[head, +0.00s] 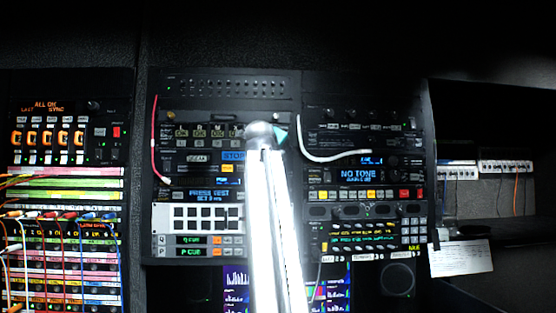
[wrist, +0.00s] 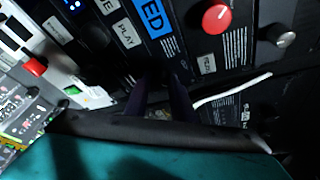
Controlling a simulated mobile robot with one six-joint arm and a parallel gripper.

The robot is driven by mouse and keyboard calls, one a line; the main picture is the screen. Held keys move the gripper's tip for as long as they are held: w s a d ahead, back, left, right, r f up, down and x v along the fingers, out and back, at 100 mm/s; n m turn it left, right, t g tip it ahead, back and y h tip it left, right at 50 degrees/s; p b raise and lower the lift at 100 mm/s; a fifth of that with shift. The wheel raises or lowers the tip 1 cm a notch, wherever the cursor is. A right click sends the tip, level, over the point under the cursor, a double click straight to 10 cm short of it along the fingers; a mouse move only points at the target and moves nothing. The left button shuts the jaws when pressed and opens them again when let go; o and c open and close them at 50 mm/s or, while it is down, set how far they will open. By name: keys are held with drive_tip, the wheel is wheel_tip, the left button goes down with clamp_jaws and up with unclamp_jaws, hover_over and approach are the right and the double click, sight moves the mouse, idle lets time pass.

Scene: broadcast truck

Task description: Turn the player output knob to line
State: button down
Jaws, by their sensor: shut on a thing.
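My gripper (wrist: 164,84) shows in the wrist view as two dark fingers reaching to the panel, below the blue display (wrist: 155,17) with letters ending in "ED". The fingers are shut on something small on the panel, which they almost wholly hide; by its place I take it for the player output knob. Its pointer and the line mark cannot be made out. In the head view my arm covers the fingers, and only a teal corner of the gripper (head: 281,135) shows, right of the display reading "STOP" (head: 233,156).
A red cable (head: 155,140) hangs at the left. A patch bay (head: 66,255) with cords is further left.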

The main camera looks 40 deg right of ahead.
idle(0.5)
drive_tip(key=c, duration=1.5)
unclamp_jaws()
drive_tip(key=shift+a, duration=0.1)
